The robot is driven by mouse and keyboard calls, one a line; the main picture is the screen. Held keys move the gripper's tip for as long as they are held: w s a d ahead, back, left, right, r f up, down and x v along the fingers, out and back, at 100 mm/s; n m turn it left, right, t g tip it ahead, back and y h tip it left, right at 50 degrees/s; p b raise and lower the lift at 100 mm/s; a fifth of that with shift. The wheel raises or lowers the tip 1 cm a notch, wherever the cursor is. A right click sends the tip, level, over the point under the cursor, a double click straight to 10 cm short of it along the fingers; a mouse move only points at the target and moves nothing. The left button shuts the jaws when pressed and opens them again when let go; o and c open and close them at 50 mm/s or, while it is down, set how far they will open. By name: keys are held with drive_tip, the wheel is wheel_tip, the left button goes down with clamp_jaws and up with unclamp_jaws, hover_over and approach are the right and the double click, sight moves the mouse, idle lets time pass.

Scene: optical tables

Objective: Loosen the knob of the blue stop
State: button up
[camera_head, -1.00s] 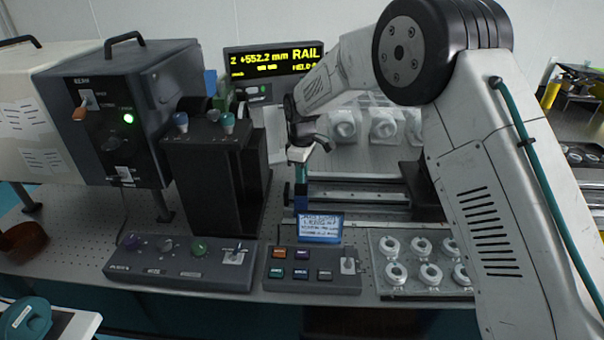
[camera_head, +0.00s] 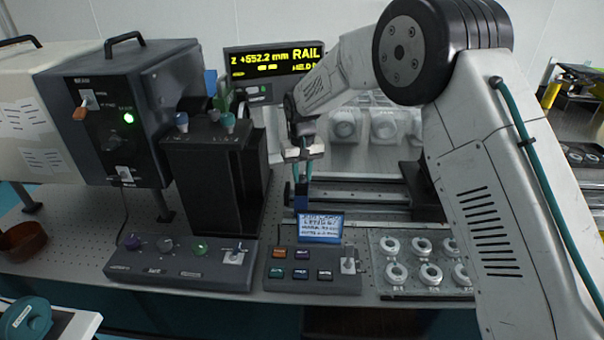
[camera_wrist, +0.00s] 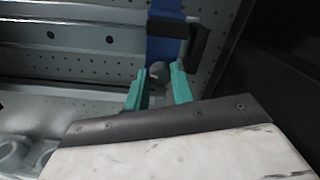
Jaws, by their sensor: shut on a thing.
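The blue stop (camera_wrist: 165,42) stands on the rail at the top of the wrist view; its blue body also shows in the head view (camera_head: 301,200), below my gripper. Its round grey knob (camera_wrist: 158,70) faces my gripper. My gripper (camera_wrist: 159,78) has teal fingers, one on each side of the knob, and is shut on it. In the head view my gripper (camera_head: 302,172) points down over the stop, and the knob is hidden there.
The rail (camera_head: 355,197) runs to the right from the stop. A small blue-framed display (camera_head: 320,228) and a button box (camera_head: 290,283) stand in front. A tall black housing (camera_head: 215,185) is at the left. A tray of ring parts (camera_head: 408,278) lies at the right.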

sight(302, 176)
drive_tip(key=m, duration=0.3)
drive_tip(key=shift+m, duration=2.3)
drive_tip(key=o, duration=1)
drive_tip(key=shift+r, duration=0.15)
wheel_tip(302, 176, up, 8)
drive_tip(key=shift+f, duration=0.2)
